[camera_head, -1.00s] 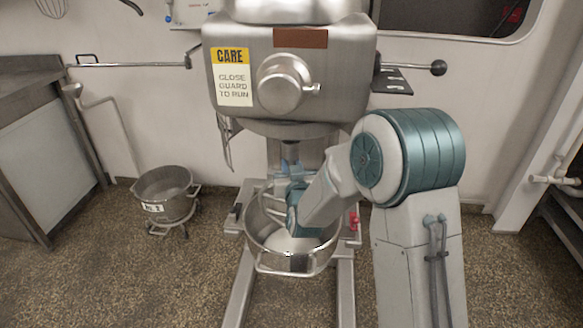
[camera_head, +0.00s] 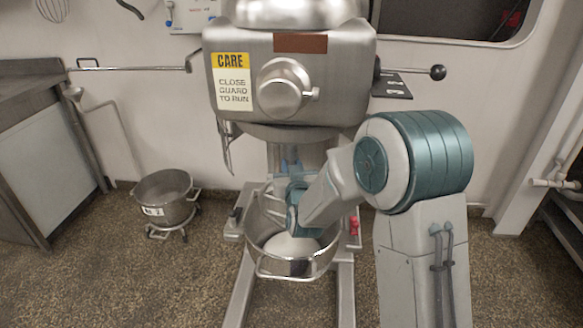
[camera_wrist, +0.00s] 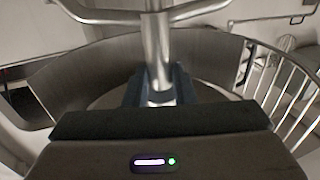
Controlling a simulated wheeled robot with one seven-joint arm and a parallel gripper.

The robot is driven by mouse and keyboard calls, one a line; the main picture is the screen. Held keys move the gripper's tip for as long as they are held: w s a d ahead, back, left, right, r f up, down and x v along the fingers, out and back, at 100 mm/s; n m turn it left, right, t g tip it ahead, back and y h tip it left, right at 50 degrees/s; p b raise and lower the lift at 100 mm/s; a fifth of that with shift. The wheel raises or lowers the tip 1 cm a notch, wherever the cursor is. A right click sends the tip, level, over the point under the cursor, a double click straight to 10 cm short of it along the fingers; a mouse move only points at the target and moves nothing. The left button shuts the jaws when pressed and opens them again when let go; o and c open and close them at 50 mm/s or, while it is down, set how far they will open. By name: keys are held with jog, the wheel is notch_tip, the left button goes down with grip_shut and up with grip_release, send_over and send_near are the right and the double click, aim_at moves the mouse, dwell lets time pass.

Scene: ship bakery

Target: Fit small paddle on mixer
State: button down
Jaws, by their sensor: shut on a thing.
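The mixer (camera_head: 350,75) stands in the middle of the head view, with a steel bowl (camera_head: 297,265) below its head. My gripper (camera_wrist: 160,92) is shut on the metal shaft of the small paddle (camera_wrist: 158,50), seen in the wrist view. The paddle's crossing arms spread out at the top of that view. Whether the paddle touches the mixer's drive shaft cannot be told.
A wire guard (camera_wrist: 285,85) shows at the right of the wrist view. A second bowl (camera_head: 165,197) stands on a wheeled stand on the floor at left. A steel counter (camera_head: 35,110) is at far left. A lever with a black knob (camera_head: 438,73) sticks out right of the mixer.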

jog(key=shift+r+p, duration=0.35)
jog(key=shift+r, duration=1.05)
dwell(1.3)
jog(key=c, duration=1.1)
grip_release()
jog(key=shift+f, duration=0.15)
jog(key=shift+s, duration=0.1)
